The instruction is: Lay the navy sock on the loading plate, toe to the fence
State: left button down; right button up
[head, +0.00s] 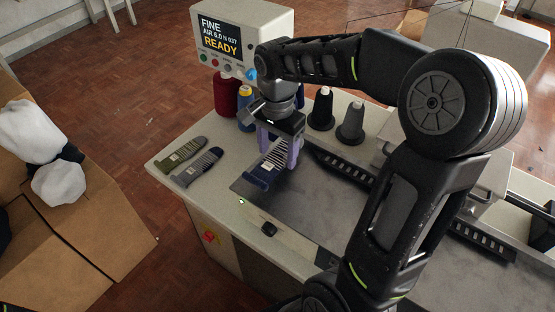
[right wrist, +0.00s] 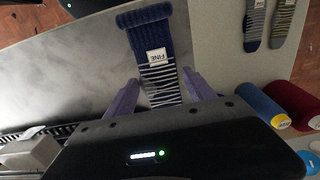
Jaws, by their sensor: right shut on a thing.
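The navy sock (head: 262,175) has white stripes and a white label reading FINE, which shows in the right wrist view (right wrist: 150,50). My right gripper (head: 278,158) is shut on its striped part, with one purple finger on each side (right wrist: 157,92). The plain navy, ribbed-looking end sticks out past the fingers; the other end is hidden under the gripper. The sock is over the left end of the grey loading plate (head: 300,212); I cannot tell whether it touches. A black slotted strip (head: 345,170), perhaps the fence, runs along the plate's back. My left gripper is out of view.
An olive sock (head: 185,149) and a grey-blue sock (head: 197,167) lie left on the table. Thread cones, one red (head: 226,95), stand behind near the display box (head: 222,38) reading READY. A cardboard box (head: 80,225) stands at left. The plate's front is clear.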

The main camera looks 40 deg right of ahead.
aim_at(277, 158)
jog(key=shift+f, duration=1.85)
jog(key=shift+f, duration=0.2)
jog(key=o, duration=1.3)
jog(key=shift+r, duration=0.2)
notch_tip(277, 158, up, 12)
jog(key=shift+r, duration=0.1)
